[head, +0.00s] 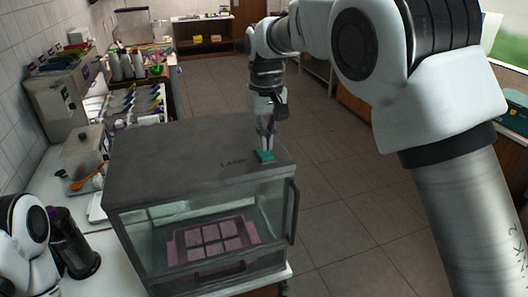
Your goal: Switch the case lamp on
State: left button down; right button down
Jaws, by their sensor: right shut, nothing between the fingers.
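The display case (170,160) is a dark-topped box with glass sides on the counter. The word LAMP (232,162) is on its top, near the front right corner. Beside the word is a small teal switch (264,157). My right gripper (266,146) points straight down over the switch with its fingers closed and empty. The fingertips look to be at or just above the switch; I cannot tell whether they touch. Whether the lamp is lit cannot be told clearly. My left arm shows at the lower left edge, but its gripper is not visible.
A door handle (292,212) stands out on the case's right side. The floor to the right is open.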

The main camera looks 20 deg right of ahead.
jog(key=shift+s+r, duration=0.25)
jog(key=shift+s, duration=0.2)
pick_arm(q)
jog(key=shift+s+r, duration=0.1)
jog(key=shift+s, duration=0.2)
jog(key=shift+w, duration=0.2)
pick_arm(e)
jog(key=shift+w+f, duration=0.15)
jog(key=shift+w, duration=0.1)
pick_arm(q)
jog(key=shift+s, duration=0.1)
pick_arm(e)
jog(key=shift+s+f, duration=0.1)
jog(key=shift+s, duration=0.05)
pick_arm(q)
jog(key=shift+f, duration=0.25)
pick_arm(e)
jog(key=shift+f, duration=0.3)
